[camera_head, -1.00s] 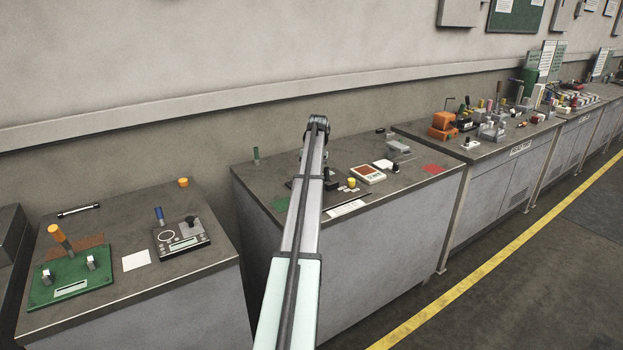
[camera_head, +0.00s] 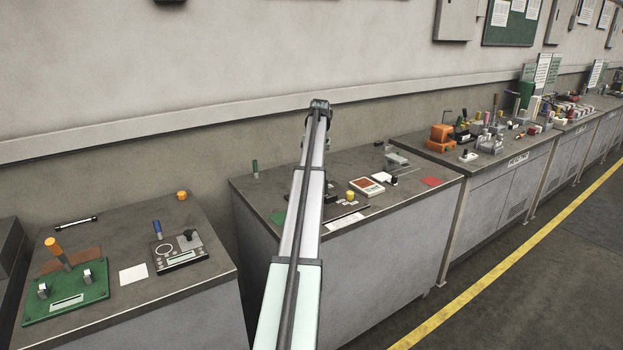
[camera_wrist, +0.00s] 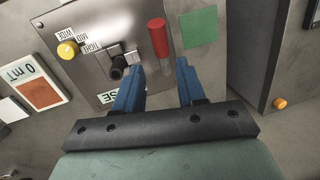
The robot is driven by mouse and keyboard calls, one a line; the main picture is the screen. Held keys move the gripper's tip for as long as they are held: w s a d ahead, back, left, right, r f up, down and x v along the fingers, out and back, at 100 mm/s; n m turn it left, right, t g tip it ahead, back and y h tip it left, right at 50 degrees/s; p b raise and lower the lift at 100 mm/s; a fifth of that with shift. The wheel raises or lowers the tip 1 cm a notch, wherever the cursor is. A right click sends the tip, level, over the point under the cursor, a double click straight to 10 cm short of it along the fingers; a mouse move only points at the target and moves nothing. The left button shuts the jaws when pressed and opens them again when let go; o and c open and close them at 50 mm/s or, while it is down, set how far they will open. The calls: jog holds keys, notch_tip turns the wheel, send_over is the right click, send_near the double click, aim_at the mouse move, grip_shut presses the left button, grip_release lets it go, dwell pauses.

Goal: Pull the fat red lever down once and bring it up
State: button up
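The fat red lever (camera_wrist: 158,38) shows in the wrist view, with a red cylindrical grip and a short metal shaft, standing on a grey metal panel (camera_wrist: 95,25). My gripper (camera_wrist: 158,66) has two blue fingers spread apart, with nothing between them that I can see held. The lever's grip lies just beyond the fingertips, roughly in line with the gap, and its shaft shows near the right finger. I cannot tell whether a finger touches it. In the head view my arm covers the lever and the gripper.
On the panel are a black knob (camera_wrist: 117,65), left of the lever, and a yellow knob (camera_wrist: 67,49). A green patch (camera_wrist: 198,27) lies right of the lever. A red-and-white meter (camera_head: 366,188) sits on the middle bench. An orange knob (camera_wrist: 280,103) is on the neighbouring bench.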

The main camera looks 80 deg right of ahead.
jog(key=shift+s+d+r, duration=0.1)
jog(key=shift+d+r, duration=0.05)
jog(key=shift+r, duration=0.7)
jog(key=shift+d+r, duration=0.15)
jog(key=shift+r, duration=0.7)
